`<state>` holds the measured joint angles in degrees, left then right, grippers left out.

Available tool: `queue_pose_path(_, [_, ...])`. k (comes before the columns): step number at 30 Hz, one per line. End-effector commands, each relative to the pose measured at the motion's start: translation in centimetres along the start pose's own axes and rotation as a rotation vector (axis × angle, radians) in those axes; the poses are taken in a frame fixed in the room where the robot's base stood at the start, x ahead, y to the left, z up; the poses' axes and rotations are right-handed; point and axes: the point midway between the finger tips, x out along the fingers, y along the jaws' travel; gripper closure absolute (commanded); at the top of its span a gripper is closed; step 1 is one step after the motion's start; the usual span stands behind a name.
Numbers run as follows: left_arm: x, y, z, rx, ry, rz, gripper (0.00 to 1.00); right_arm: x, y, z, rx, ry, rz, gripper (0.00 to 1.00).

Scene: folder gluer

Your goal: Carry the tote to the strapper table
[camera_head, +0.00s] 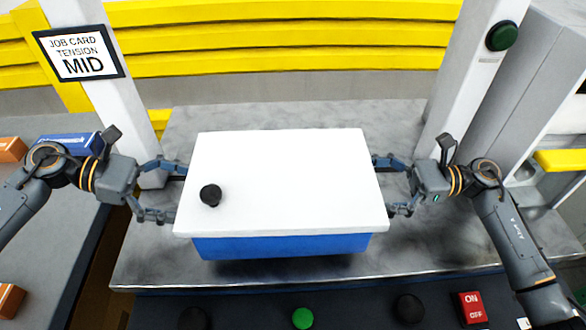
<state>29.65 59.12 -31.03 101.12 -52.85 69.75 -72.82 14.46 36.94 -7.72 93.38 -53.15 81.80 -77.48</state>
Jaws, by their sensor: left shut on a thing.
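The tote (285,246) is a blue box with a flat white top (290,175); it is level over a grey metal table (390,118), with a dark shadow below its front. I cannot tell whether its bottom touches the table. A round black knob-like thing (210,195) is on the white top near its left side. My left gripper (178,190) is shut on the tote's left side. My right gripper (386,188) is at the opposite side in a matching pose and appears shut on it; its finger contact is partly hidden.
White posts stand left and right behind the table; the left has a job card (80,53) reading "TENSION MID", the right a green button (502,36). A front panel has a green button (302,318) and a red ON/OFF switch (472,308). Yellow rails (280,40) run behind.

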Motion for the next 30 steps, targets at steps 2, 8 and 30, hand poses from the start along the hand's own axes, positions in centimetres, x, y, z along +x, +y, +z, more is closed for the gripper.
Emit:
queue_pose_path(2, [0.2, 0.0, -0.5, 0.001, -0.001, 0.001, 0.56, 0.0, 0.0, -0.5, -0.002, -0.002, -0.001, 0.56])
queue_pose_path(8, [0.6, 0.0, -1.6, 0.001, -0.001, 0.001, 0.56, 0.0, 0.0, -1.7, -0.002, -0.002, -0.001, 0.56])
queue_pose_path(30, [1.7, 0.0, -4.1, 0.0, 0.0, 0.0, 0.0, 0.0, 0.0, -4.4, 0.0, 0.0, 0.0, 0.0])
